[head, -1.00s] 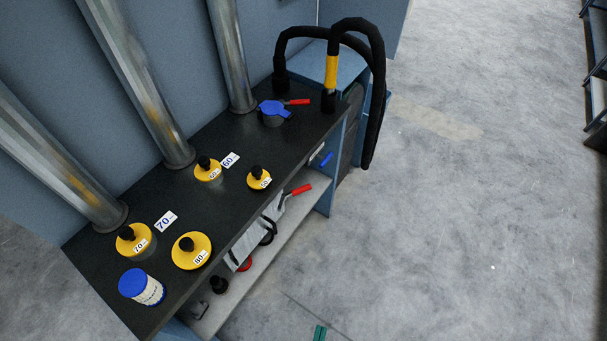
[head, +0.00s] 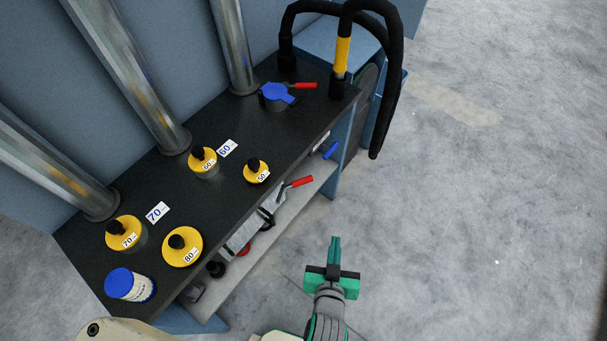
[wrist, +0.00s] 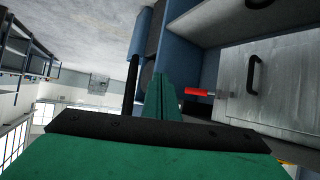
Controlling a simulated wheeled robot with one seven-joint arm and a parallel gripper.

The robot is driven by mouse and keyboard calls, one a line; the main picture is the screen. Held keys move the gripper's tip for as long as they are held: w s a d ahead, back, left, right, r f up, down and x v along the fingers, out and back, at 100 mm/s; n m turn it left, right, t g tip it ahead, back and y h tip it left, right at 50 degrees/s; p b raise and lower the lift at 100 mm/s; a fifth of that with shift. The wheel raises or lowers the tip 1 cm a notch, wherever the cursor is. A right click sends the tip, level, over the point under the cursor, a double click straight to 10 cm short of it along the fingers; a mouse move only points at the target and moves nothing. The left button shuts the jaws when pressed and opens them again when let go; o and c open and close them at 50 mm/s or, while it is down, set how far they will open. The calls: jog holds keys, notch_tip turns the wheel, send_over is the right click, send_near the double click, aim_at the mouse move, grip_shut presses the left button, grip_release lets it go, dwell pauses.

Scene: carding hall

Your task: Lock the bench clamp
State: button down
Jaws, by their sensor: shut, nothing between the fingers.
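On the far end of the dark bench top, a blue piece (head: 279,94) with a red lever (head: 302,86) sits on a dark round base; it looks like a clamp. A second red handle (head: 300,182) sticks out by the shelf below, and it also shows in the wrist view (wrist: 198,92). I cannot tell from the frames which one is the bench clamp, or whether either is locked. My green gripper (head: 335,242) is shut and empty, out over the floor in front of the bench, apart from both. Its closed fingers (wrist: 163,98) point toward the bench end in the wrist view.
Yellow knobbed weights, such as one marked 80 (head: 183,247), and a blue-lidded jar (head: 130,284) stand on the bench. Metal columns (head: 130,78) rise behind. A black hose (head: 390,90) hangs at the far end. A grey box (wrist: 270,85) sits on the shelf. The floor at right is clear.

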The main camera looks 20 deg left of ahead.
jog(key=w+a+r+n+g+y, duration=0.2)
jog(key=w+a, duration=0.2)
jog(key=w, duration=0.5)
jog(key=n+g+y, duration=0.2)
jog(key=n+g, duration=0.1)
jog(key=n, duration=0.1)
send_near(304, 179)
jog(key=x, duration=0.5)
jog(key=w+r+x, duration=0.1)
jog(key=x, duration=0.2)
jog(key=shift+w+a+f, duration=0.15)
jog(key=shift+a+f, duration=0.05)
jog(key=shift+a, duration=0.25)
